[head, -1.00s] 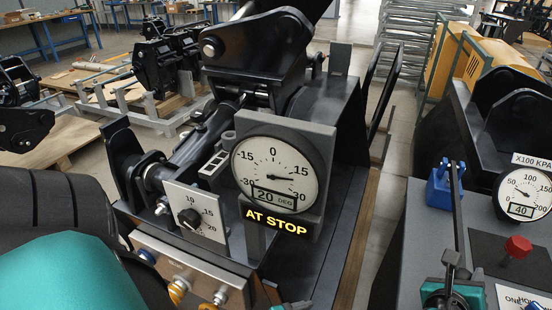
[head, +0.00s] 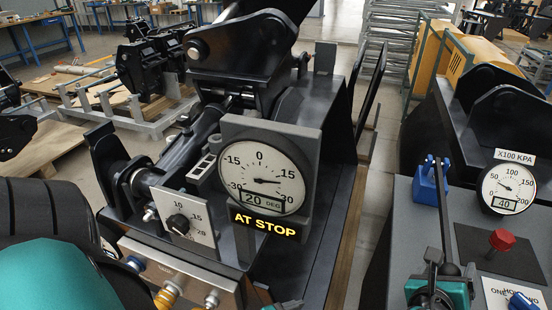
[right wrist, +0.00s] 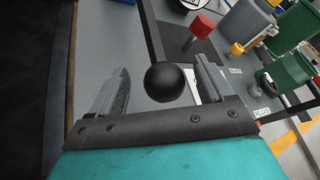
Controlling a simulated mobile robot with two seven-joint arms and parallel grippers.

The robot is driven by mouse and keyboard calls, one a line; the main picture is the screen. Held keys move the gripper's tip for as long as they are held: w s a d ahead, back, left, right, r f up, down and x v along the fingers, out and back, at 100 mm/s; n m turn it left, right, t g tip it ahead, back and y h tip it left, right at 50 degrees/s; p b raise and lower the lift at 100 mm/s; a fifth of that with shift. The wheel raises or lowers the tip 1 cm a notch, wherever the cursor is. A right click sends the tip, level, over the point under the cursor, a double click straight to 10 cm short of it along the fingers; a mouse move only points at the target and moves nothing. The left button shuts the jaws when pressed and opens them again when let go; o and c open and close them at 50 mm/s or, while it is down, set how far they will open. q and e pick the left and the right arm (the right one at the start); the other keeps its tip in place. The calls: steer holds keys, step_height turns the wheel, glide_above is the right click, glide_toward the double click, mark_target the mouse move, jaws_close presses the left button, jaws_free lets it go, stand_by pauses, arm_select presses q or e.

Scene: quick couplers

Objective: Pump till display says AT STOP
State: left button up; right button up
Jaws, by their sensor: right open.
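The display (head: 264,223) glows yellow and reads AT STOP. The angle gauge (head: 264,172) above it reads 20 DEG. The black pump lever (head: 442,215) runs from near the blue block (head: 431,188) toward my right gripper (head: 446,268). In the right wrist view the lever's round black knob (right wrist: 167,82) sits between the spread fingers of the right gripper (right wrist: 161,70), with space on both sides. The right gripper is open and holds nothing. My left gripper is out of view.
The grey console has a pressure gauge (head: 508,188) reading 40 and a red knob (head: 501,240), also in the right wrist view (right wrist: 202,26). A selector dial (head: 179,224) stands left of the angle gauge. A green container (right wrist: 290,80) is at the right in the wrist view.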

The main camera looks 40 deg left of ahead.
steer(key=shift+s+r, duration=0.25)
steer(key=shift+s, duration=0.65)
steer(key=shift+v, duration=1.9)
